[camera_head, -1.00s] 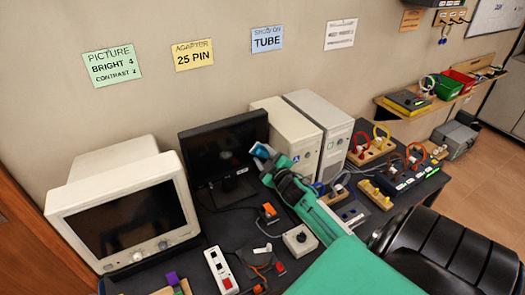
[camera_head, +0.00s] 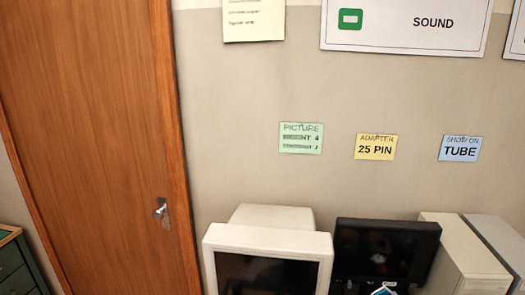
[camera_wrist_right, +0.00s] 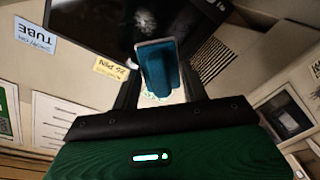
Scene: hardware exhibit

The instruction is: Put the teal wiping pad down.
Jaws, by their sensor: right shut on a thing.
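The teal wiping pad (camera_wrist_right: 160,72) is between the two dark fingers of my right gripper (camera_wrist_right: 161,84) in the right wrist view. The gripper is shut on it and holds it up in front of the dark monitor screen (camera_wrist_right: 98,22). In the head view only a small blue and white tip of the pad (camera_head: 384,291) shows at the bottom edge, in front of the black monitor (camera_head: 385,250). The table top is out of the head view. My left gripper is not in view.
A beige CRT monitor (camera_head: 268,262) stands left of the black monitor. Beige computer cases (camera_head: 460,262) stand to its right. Behind them is a wall with a green note (camera_head: 301,138), a yellow note (camera_head: 375,147) and a blue note (camera_head: 460,148). A wooden door (camera_head: 95,140) is at the left.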

